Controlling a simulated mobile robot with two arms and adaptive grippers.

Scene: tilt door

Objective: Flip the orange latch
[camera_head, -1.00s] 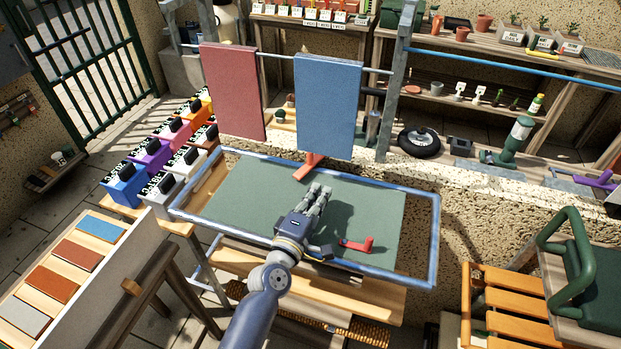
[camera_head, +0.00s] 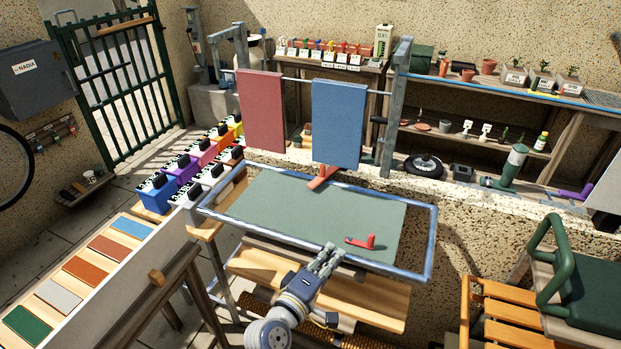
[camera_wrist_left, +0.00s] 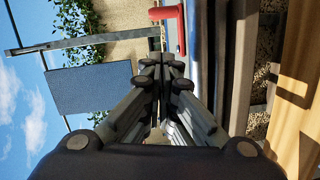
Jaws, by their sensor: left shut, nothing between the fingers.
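A green tilt-door panel (camera_head: 290,212) in a blue metal frame lies roughly flat. The orange-red latch (camera_head: 361,242) is on the panel near its front right edge, with a short part standing up at its right end. In the left wrist view an orange-red part, which looks like the latch (camera_wrist_left: 168,13), shows at the top. My left gripper (camera_head: 332,250) is shut and empty at the panel's front edge, a little left of the latch and apart from it. Its closed fingers (camera_wrist_left: 162,68) fill the middle of the wrist view. My right gripper is not in view.
A second orange-red piece (camera_head: 322,178) is at the panel's back edge. A red board (camera_head: 261,110) and a blue board (camera_head: 338,123) hang behind it. Coloured boxes (camera_head: 180,170) stand at the left, an orange slatted seat (camera_head: 500,315) at the right.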

